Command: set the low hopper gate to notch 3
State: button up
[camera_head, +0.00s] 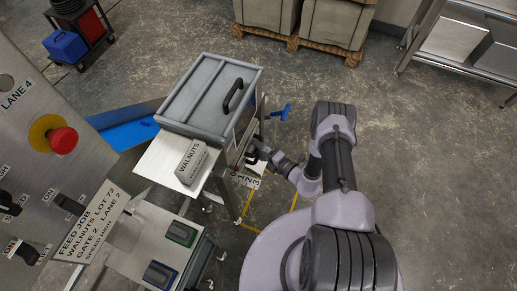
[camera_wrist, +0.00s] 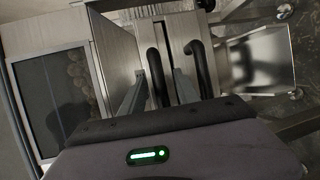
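The grey hopper (camera_head: 210,92) has a flat lid with a black handle. A number strip reading 1, 2, 3 (camera_head: 246,181) is low beside it. My gripper (camera_head: 258,155) is close to the hopper's lower right side. In the wrist view, my gripper's two grey fingers (camera_wrist: 159,72) look apart, with one black curved handle (camera_wrist: 156,75) between them. A second black curved handle (camera_wrist: 199,70) is right of the fingers. I see no clear contact. I cannot tell which handle belongs to the low gate, nor its notch.
A WALNUTS box (camera_head: 192,162) sits on the steel shelf beside the hopper. A control panel with a red button (camera_head: 63,140) stands left; its job card (camera_head: 80,222) reads GATE 2. A blue T-shaped handle (camera_head: 280,112) juts out above my gripper. Open floor (camera_head: 430,170) lies right.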

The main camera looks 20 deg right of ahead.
jog(key=shift+w, duration=0.15)
grip_shut()
dwell(1.4)
